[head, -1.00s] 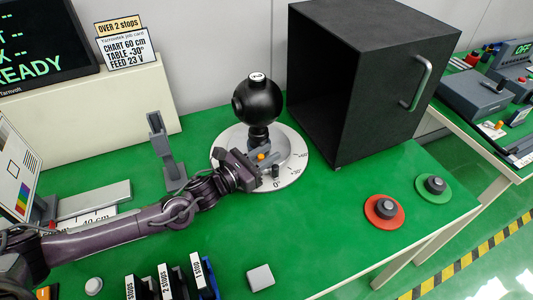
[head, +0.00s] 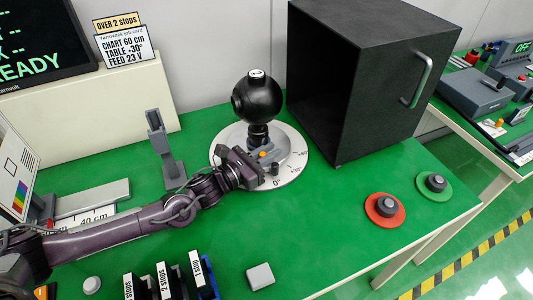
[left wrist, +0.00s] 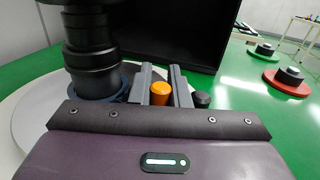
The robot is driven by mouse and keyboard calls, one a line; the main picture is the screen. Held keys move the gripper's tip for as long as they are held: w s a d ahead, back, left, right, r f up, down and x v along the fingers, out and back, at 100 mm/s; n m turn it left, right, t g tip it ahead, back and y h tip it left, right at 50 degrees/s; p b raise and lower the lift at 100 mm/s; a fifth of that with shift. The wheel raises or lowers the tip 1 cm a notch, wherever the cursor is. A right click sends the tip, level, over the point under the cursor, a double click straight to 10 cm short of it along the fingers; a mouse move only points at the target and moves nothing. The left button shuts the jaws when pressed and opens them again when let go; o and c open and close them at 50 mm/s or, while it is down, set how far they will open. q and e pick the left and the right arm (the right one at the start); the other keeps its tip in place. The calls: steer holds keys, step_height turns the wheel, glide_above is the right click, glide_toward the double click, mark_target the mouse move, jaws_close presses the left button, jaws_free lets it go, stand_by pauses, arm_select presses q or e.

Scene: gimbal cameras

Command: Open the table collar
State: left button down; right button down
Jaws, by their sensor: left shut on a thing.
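A round white turntable (head: 296,146) with degree marks stands on the green bench. A black ball-shaped camera (head: 257,101) sits upright on a short black post at its middle. At the foot of the post is a blue-grey collar (left wrist: 124,88), partly hidden by my gripper. A small orange-knobbed lever (head: 262,154) is beside it; the orange knob also shows in the left wrist view (left wrist: 159,94). My left gripper (head: 261,160) is low over the turntable, its grey fingers on either side of the orange-knobbed lever and shut on it. My right gripper is out of view.
A black knob (head: 275,169) stands close by my left gripper. A large open black box (head: 390,95) is to the right. Red (head: 385,210) and green (head: 433,188) button discs lie at front right. A grey stand (head: 165,150) is on the left.

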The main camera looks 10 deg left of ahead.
arm_select(q)
steer(key=c, duration=1.6)
jaws_free()
steer(key=shift+w, duration=0.1)
steer(key=shift+c, duration=0.2)
